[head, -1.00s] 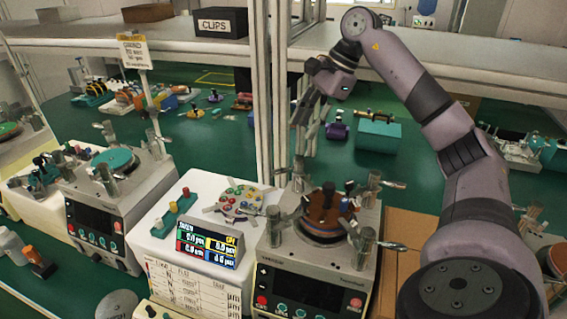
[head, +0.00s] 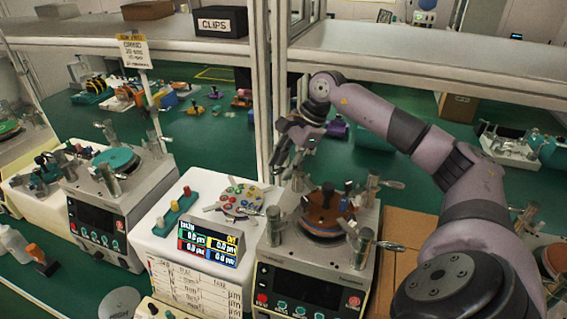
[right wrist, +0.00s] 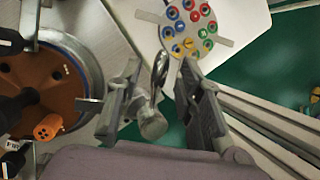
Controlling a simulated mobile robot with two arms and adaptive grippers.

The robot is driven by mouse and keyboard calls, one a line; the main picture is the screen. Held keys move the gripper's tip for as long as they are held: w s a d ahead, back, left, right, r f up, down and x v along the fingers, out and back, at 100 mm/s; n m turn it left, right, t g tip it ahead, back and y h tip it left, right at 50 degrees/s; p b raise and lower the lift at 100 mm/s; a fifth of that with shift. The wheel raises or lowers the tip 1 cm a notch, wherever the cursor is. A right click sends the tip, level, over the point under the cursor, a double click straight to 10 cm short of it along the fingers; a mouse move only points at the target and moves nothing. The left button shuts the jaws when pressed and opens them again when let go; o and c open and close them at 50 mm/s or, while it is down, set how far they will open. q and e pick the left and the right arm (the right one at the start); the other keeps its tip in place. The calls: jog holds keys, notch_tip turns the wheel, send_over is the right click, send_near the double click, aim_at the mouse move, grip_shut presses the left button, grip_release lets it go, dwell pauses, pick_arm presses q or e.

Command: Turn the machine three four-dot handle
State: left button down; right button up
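The lapping machine with the brown plate (head: 318,228) stands at centre right, with several silver posts and lever handles around the plate. My right gripper (head: 285,160) is over its back left corner. In the right wrist view my right gripper (right wrist: 163,95) has its fingers apart, with a silver post and lever (right wrist: 152,125) between or just below them; contact cannot be told. An orange knob (right wrist: 47,127) with several dark dots sits at the edge of the brown plate (right wrist: 35,85). Dot marks on the silver handles cannot be made out. My left gripper is out of view.
A second machine with a teal plate (head: 116,159) is further left. A shelf upright (head: 264,90) rises close behind my right gripper.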

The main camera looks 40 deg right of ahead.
jog(key=shift+c, duration=0.4)
grip_shut()
dwell(0.4)
